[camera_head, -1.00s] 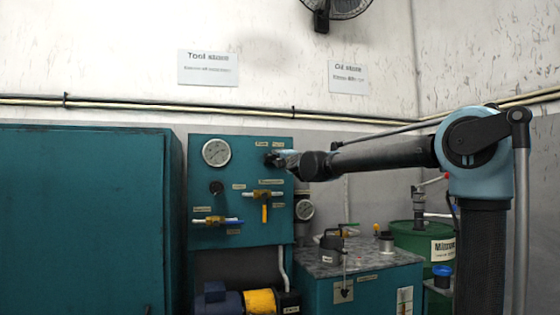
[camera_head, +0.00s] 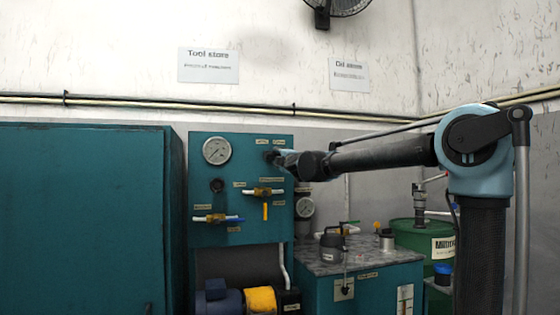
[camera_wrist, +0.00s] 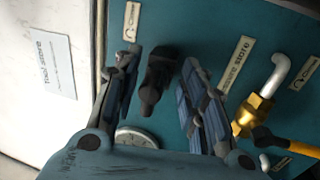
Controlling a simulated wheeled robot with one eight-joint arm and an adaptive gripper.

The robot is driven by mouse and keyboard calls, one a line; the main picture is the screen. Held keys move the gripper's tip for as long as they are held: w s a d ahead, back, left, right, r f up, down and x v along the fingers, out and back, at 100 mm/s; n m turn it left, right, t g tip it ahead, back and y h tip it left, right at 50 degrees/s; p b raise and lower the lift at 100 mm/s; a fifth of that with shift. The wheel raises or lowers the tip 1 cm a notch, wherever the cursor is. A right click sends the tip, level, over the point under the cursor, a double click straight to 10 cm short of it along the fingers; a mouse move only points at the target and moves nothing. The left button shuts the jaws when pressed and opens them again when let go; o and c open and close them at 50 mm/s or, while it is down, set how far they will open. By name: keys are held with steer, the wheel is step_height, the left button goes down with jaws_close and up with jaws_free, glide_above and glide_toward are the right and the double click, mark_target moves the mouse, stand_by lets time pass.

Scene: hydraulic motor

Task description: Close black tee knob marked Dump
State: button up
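The black tee knob (camera_wrist: 157,76) sits on the teal panel (camera_wrist: 205,30) and shows between the fingers of my gripper (camera_wrist: 161,62) in the wrist view. The two fingers are apart, one on each side of the knob, with a gap visible on both sides. In the head view my gripper (camera_head: 274,157) is at the panel's upper right and mostly hides the knob. I cannot read the small labels near it, so the Dump marking is not legible.
A pressure gauge (camera_head: 217,151) and another black knob (camera_head: 217,186) are on the panel left of my gripper. Below are valves with a yellow lever (camera_head: 265,211) and a blue handle (camera_head: 235,220).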

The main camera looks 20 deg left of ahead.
steer(key=shift+s+r, duration=0.1)
steer(key=v, duration=1.2)
steer(key=shift+d, duration=0.1)
stand_by(0.5)
steer(key=s+d+f+m+g+h, duration=0.1)
steer(key=s+d+f+m+g, duration=0.2)
steer(key=d+f, duration=0.55)
steer(key=s+d+f+m+g+h, duration=0.1)
steer(key=s+d+f+m+g, duration=0.15)
steer(key=d+f, duration=0.6)
steer(key=s+d+f+m+g+h, duration=0.1)
steer(key=s+d+f+m+g, duration=0.25)
steer(key=f, duration=0.85)
steer(key=s+d+f+m+g+h, duration=0.6)
steer(key=s+d+f+m, duration=0.8)
steer(key=s+d+f, duration=0.8)
step_height(320, 180, down, 3)
steer(key=shift+s+d+f+m+h, duration=0.1)
steer(key=shift+s+d+m+h, duration=0.2)
steer(key=shift+h, duration=0.4)
steer(key=shift+w, duration=0.1)
